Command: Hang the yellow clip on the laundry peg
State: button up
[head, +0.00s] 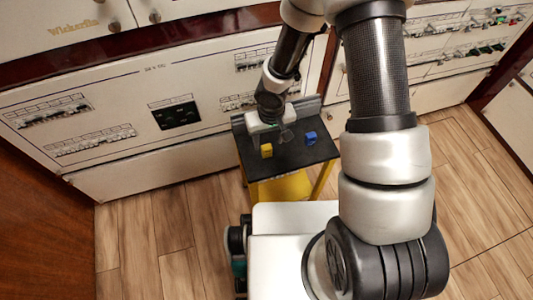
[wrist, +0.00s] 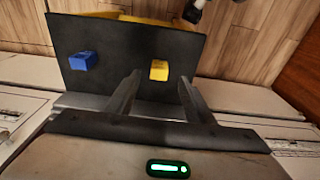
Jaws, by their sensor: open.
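The yellow clip (head: 266,150) is a small block on the dark top of a small yellow stand (head: 316,150). In the wrist view the yellow clip (wrist: 159,70) lies beyond my fingertips, in line with the gap between them. My gripper (wrist: 157,88) is open and empty, with its two fingers spread apart. In the head view my gripper (head: 269,133) is over the back part of the stand top, just behind the yellow clip. I cannot make out a laundry peg or its label in either view.
A blue clip (head: 311,138) lies on the same top, right of the yellow one; it also shows in the wrist view (wrist: 83,60). A raised grey rail (head: 308,104) runs along the stand's back edge. Breaker panels (head: 180,113) stand close behind. Wooden floor (head: 150,235) is clear at left.

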aim_at(267, 147)
jog(key=f+b, duration=0.1)
jog(key=f, duration=0.1)
jog(key=w+f+b, duration=0.1)
jog(key=f, duration=0.2)
jog(key=f+b, duration=0.1)
jog(key=f, duration=0.2)
jog(key=shift+w+a+f, duration=0.2)
jog(key=shift+w, duration=0.15)
jog(key=c, duration=1.1)
